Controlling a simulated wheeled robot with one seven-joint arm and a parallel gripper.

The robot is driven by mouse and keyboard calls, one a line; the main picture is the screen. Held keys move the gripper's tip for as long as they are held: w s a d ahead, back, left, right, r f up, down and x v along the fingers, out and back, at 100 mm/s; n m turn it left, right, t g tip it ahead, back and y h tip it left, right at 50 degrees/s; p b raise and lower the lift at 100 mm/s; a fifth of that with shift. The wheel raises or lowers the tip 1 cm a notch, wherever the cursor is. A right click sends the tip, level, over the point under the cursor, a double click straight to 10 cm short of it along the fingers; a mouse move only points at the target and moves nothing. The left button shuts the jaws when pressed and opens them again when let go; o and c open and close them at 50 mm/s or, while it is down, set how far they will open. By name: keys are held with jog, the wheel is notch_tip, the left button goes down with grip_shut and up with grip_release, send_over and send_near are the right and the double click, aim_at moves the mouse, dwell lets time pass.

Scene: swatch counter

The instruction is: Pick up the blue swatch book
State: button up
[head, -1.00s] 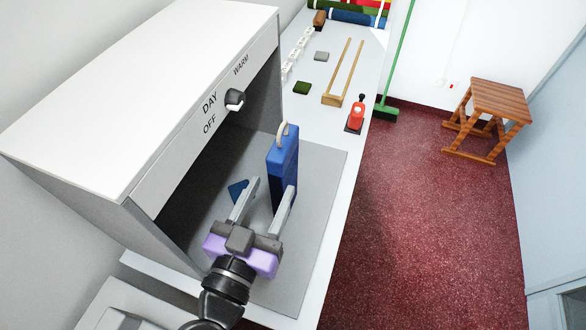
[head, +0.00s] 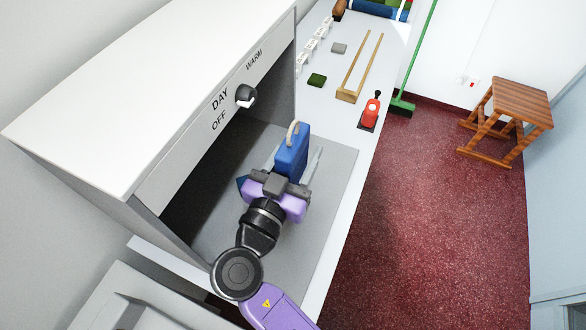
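The blue swatch book (head: 292,152) stands upright on the grey mat, in front of the light cabinet's opening. It has a pale loop handle on top. My gripper (head: 296,158) is low behind it, with its open fingers reaching along the book's left and right sides. A gap shows between the right finger and the book; contact on the left side cannot be told. My purple gripper body hides the book's lower part. A flat dark blue piece (head: 242,183) lies on the mat left of the gripper, partly hidden.
The light cabinet (head: 150,90) with its knob (head: 246,96) rises close on the left. The mat's right side (head: 335,180) is clear.

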grip_shut()
jog(key=shift+r, duration=0.1)
dwell(0.4)
